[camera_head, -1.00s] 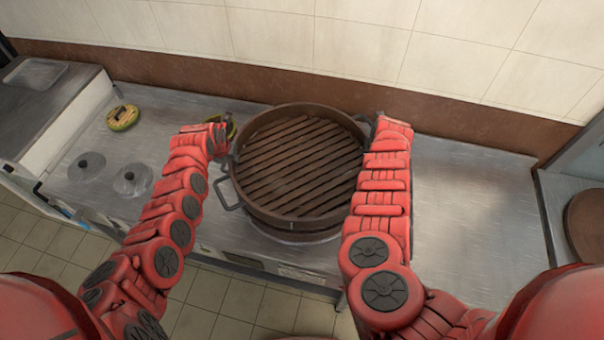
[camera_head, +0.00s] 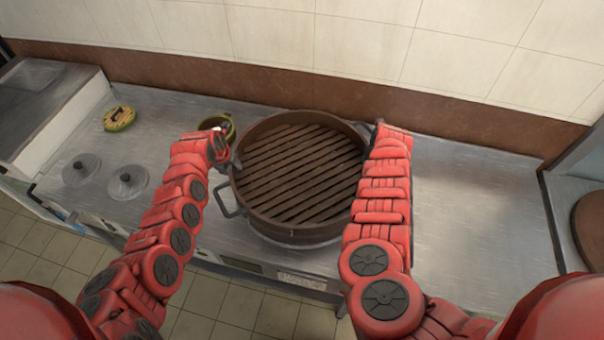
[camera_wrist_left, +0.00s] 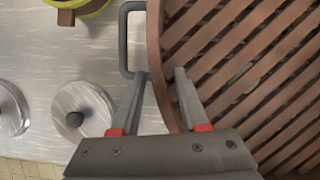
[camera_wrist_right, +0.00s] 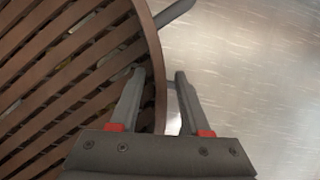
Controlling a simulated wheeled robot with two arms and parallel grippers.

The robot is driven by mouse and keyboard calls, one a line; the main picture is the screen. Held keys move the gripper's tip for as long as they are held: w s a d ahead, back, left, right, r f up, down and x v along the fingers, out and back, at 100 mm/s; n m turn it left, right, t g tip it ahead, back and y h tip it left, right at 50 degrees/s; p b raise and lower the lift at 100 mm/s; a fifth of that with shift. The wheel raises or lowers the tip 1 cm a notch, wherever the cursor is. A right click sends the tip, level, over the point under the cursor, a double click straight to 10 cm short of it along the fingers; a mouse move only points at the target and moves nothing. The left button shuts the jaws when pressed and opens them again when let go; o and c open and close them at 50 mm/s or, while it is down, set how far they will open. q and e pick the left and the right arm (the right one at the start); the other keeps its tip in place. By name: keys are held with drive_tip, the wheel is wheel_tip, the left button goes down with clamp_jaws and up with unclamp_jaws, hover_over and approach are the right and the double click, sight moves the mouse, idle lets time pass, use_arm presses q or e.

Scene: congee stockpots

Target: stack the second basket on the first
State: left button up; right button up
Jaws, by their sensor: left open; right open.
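A round brown basket (camera_head: 300,172) with a slatted floor lies level at the middle of the counter in the head view. Its wall looks tall and unbroken; a lower basket is not clearly distinguishable beneath it. A grey loop handle (camera_head: 226,199) sticks out at its left. My left gripper (camera_head: 232,160) is at the left rim, open, with the rim (camera_wrist_left: 157,70) between its fingers in the left wrist view. My right gripper (camera_head: 368,130) is at the right rim, open, with the rim (camera_wrist_right: 153,60) between its fingers in the right wrist view.
Two round metal lids (camera_head: 80,169) (camera_head: 128,181) lie on the counter at left. A green-rimmed bowl (camera_head: 217,122) stands behind my left gripper, and a green round item (camera_head: 119,118) lies farther left. The counter (camera_head: 470,200) right of the basket is clear. A tiled wall stands behind.

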use_arm(q)
drive_tip(key=shift+s, duration=0.1)
use_arm(e)
drive_tip(key=shift+r, duration=0.1)
use_arm(q)
drive_tip(key=v, duration=1.1)
drive_tip(key=shift+r, duration=0.4)
use_arm(e)
wheel_tip(320, 180, up, 10)
drive_tip(key=shift+f, duration=0.1)
use_arm(q)
drive_tip(key=shift+s+r, duration=0.1)
drive_tip(key=shift+s, duration=0.05)
